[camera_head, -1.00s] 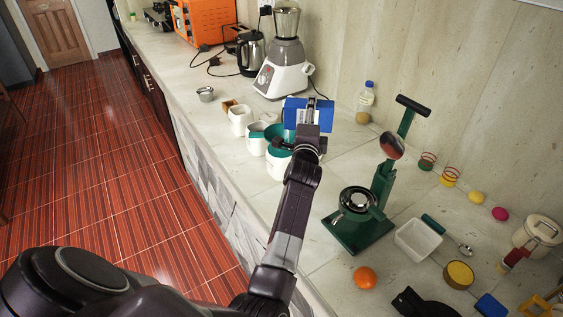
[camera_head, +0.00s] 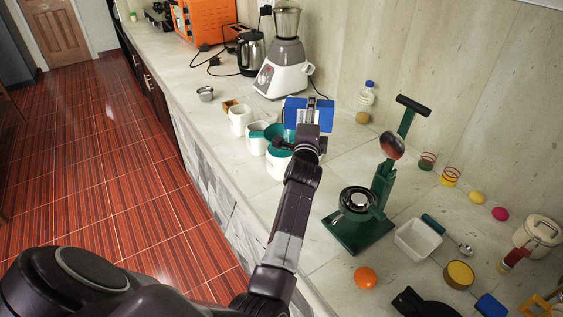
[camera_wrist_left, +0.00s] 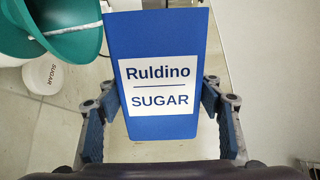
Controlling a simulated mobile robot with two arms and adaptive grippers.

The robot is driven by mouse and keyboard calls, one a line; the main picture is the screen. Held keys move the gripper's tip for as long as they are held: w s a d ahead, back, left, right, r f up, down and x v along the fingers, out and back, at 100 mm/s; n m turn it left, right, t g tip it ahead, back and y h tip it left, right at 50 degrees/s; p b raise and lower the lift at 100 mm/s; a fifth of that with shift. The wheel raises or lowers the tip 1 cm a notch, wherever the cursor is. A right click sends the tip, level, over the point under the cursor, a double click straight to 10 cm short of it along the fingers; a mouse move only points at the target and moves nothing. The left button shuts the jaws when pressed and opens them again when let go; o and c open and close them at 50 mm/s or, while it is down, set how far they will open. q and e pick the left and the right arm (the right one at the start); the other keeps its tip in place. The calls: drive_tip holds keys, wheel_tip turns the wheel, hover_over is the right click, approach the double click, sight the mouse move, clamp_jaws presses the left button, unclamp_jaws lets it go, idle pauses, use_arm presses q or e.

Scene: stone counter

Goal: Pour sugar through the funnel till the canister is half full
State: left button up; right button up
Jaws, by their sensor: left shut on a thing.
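My left gripper (camera_head: 309,128) is shut on a blue sugar box (camera_head: 324,115), held above the counter. In the left wrist view the box (camera_wrist_left: 165,45) stands between the finger pads, its "Ruldino SUGAR" label facing the camera. The teal funnel (camera_wrist_left: 82,45) is at the upper left there, beside the box. In the head view teal shows at a white canister (camera_head: 277,168), partly behind my arm; how the funnel sits on it is unclear. A round white lid marked SUGAR (camera_wrist_left: 45,77) lies below the funnel. The canister's fill level is hidden.
More white canisters (camera_head: 239,121) stand left of the funnel. A blender (camera_head: 284,75) and kettle (camera_head: 250,55) are behind. A green press (camera_head: 358,230), white tub (camera_head: 418,238) and orange (camera_head: 365,278) stand to the right. A bottle (camera_head: 365,100) is near the wall.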

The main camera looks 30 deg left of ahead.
use_arm(q)
drive_tip(key=shift+s+a+r+n+p, duration=0.15)
drive_tip(key=shift+a+r+n+p, duration=0.25)
drive_tip(key=shift+r+n, duration=0.4)
idle(7.2)
